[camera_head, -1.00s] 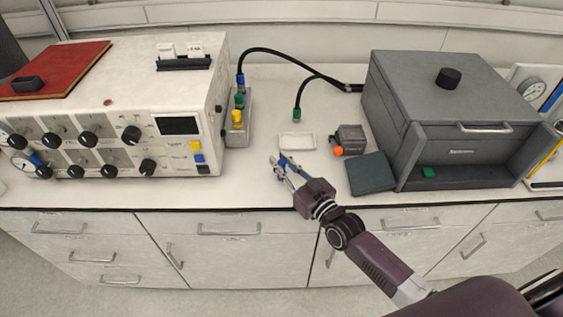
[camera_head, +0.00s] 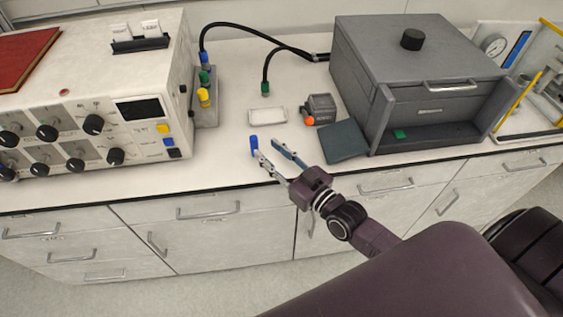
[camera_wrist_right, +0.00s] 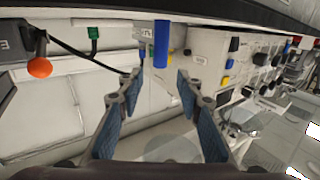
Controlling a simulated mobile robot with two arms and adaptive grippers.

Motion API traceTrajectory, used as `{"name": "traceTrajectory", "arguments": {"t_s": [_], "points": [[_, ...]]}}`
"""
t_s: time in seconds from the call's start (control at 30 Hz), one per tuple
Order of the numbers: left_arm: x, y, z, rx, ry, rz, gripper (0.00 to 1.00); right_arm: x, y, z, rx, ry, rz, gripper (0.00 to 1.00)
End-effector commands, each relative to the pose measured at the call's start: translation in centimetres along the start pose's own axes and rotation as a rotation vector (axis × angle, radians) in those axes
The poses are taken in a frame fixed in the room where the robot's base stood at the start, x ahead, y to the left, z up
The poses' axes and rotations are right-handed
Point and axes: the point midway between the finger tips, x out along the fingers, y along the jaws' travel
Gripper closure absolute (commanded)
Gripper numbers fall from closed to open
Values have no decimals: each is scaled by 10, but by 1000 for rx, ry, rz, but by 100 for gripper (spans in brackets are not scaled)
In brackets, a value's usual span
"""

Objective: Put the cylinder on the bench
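In the right wrist view the blue cylinder (camera_wrist_right: 161,43) shows past the fingertips, in line with the gap of the open right gripper (camera_wrist_right: 158,80). The fingers appear clear of it. My left gripper is not in view.
A white dish (camera_head: 267,115) and a small grey box with an orange knob (camera_head: 320,109) lie behind the gripper. A dark flat pad (camera_head: 343,141) and large grey reactor (camera_head: 420,70) stand right. The control unit (camera_head: 95,95) stands left.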

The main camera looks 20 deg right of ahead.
Motion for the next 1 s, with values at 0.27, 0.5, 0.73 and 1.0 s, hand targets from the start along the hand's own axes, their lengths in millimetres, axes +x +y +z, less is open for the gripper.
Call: {"name": "traceTrajectory", "arguments": {"t_s": [0.27,0.5,0.73,1.0], "points": [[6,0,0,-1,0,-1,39,-40,0,1,-1,-1,0,67],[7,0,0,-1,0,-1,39,-47,0,-1,-1,2,0,67],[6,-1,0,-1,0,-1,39,-47,0,-1,0,1,0,67],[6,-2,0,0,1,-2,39,-47,0,0,0,1,0,67]]}}
